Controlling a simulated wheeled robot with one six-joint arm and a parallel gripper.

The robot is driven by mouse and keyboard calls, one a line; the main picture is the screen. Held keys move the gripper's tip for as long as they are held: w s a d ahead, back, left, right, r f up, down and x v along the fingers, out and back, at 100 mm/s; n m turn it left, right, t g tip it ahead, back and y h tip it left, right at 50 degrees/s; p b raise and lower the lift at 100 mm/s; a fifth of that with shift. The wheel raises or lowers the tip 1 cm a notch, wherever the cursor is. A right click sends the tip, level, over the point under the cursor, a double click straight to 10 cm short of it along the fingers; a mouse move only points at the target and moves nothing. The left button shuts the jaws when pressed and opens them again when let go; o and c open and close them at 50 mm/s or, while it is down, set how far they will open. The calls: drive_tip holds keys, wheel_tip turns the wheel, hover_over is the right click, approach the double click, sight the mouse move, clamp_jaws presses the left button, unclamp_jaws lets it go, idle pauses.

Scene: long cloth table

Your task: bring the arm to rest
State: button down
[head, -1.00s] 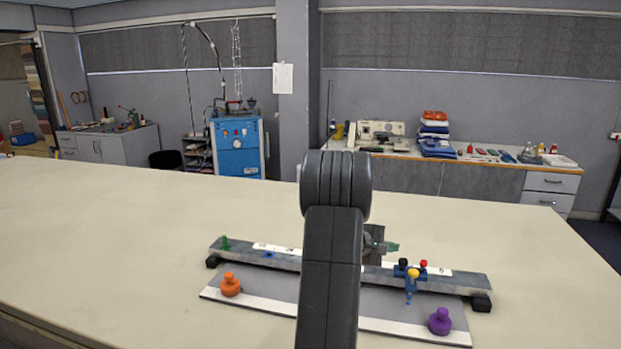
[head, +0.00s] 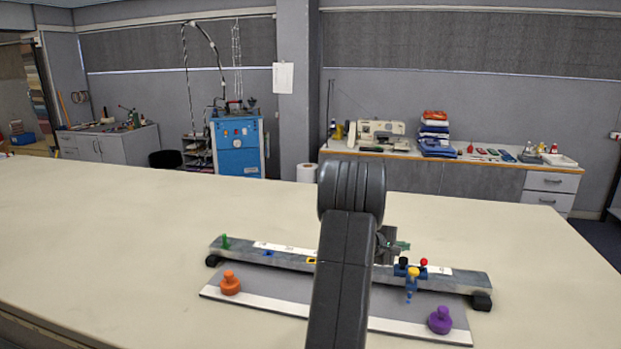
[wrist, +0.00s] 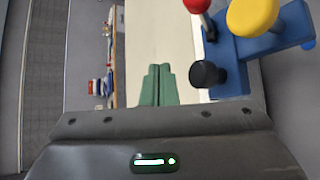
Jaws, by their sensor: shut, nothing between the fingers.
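My gripper (head: 403,246) has green fingers and shows just to the right of my dark arm in the head view, over the far side of the long rail. In the wrist view its two green fingers (wrist: 158,84) lie side by side, shut with nothing between them. A blue fixture (head: 411,278) with black, red and yellow knobs is on the rail, close to the gripper in the picture. In the wrist view this blue fixture (wrist: 238,70) is at the upper right, beside the fingers and apart from them. My arm hides the middle of the rail.
The grey rail (head: 455,283) stands on the cream table (head: 130,230) behind a grey board (head: 270,295). An orange knob (head: 230,283) and a purple knob (head: 440,320) sit on the board. A green peg (head: 225,241) is at the rail's left end. The table's left side is clear.

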drive_tip(key=shift+w+a+f+m+t+h+b, duration=0.15)
drive_tip(key=shift+f+m+t+h+b, duration=0.15)
drive_tip(key=shift+b, duration=2.65)
drive_tip(key=b, duration=0.5)
drive_tip(key=shift+a+m+t+h+b, duration=0.2)
drive_tip(key=shift+m+t+h+b, duration=0.1)
drive_tip(key=shift+t+b, duration=0.1)
drive_tip(key=b, duration=0.3)
drive_tip(key=s+b, duration=0.1)
drive_tip(key=b, duration=0.2)
drive_tip(key=shift+a+m+t, duration=0.2)
drive_tip(key=shift+m+t, duration=0.1)
drive_tip(key=b, duration=0.2)
drive_tip(key=s+h+b, duration=0.1)
drive_tip(key=b, duration=0.1)
drive_tip(key=shift+a, duration=0.2)
drive_tip(key=b, duration=0.2)
drive_tip(key=shift+s+a+m+t+b, duration=0.15)
drive_tip(key=shift+s+m+t+b, duration=0.15)
drive_tip(key=s+a+m+h+b, duration=0.1)
drive_tip(key=s+a+b, duration=0.3)
drive_tip(key=b, duration=0.7)
drive_tip(key=shift+s+f+m+t+b, duration=0.2)
drive_tip(key=shift+s+m+t+b, duration=0.2)
drive_tip(key=shift+s, duration=0.6)
drive_tip(key=shift+s+h, duration=0.1)
drive_tip(key=shift+h, duration=0.2)
